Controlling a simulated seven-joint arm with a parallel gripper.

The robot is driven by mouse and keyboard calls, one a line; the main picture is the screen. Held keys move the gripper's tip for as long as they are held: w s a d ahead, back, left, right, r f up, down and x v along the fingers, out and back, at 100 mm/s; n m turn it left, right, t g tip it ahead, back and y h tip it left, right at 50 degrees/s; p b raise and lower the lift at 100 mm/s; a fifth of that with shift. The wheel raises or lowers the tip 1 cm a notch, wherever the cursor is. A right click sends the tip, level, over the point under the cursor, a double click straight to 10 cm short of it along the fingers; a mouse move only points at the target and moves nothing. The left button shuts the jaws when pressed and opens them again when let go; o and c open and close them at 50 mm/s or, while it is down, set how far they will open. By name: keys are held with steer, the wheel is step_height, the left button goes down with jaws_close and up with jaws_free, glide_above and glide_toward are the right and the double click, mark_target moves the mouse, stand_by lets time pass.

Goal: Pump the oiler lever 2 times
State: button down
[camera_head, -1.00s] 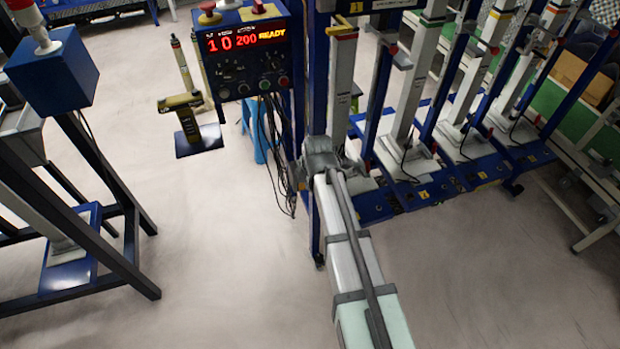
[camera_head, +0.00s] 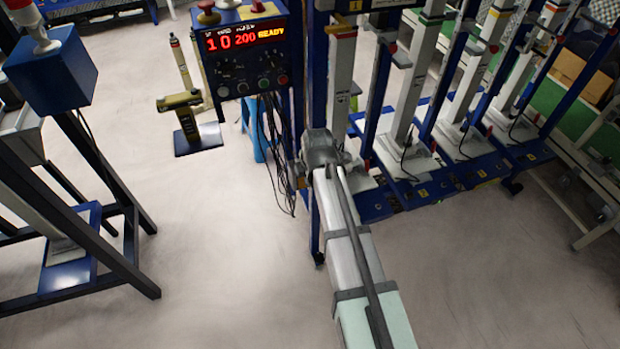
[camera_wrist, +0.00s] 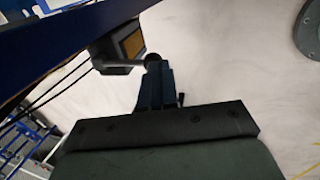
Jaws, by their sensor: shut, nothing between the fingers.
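In the wrist view my gripper (camera_wrist: 155,76) is shut and empty, its dark fingers pointing up the picture. A dark round knob (camera_wrist: 152,60) on a grey lever rod (camera_wrist: 128,64) lies right at the fingertips. Whether they touch it I cannot tell. The rod runs left to a small dark box with an orange face (camera_wrist: 131,43), which looks like the oiler, beside a blue beam. In the head view the end of my arm is at the blue post, and my gripper is hidden behind it.
A control box (camera_head: 243,60) with a red display reading 10 200 READY hangs above left, with dark cables (camera_head: 275,150) below it. Blue and white test stands (camera_head: 400,160) fill the right. A yellow-topped stand (camera_head: 185,125) is at left. Open floor lies in front.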

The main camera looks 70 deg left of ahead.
steer(key=v, duration=1.4)
steer(key=shift+a, duration=0.25)
steer(key=shift+r, duration=0.1)
stand_by(2.1)
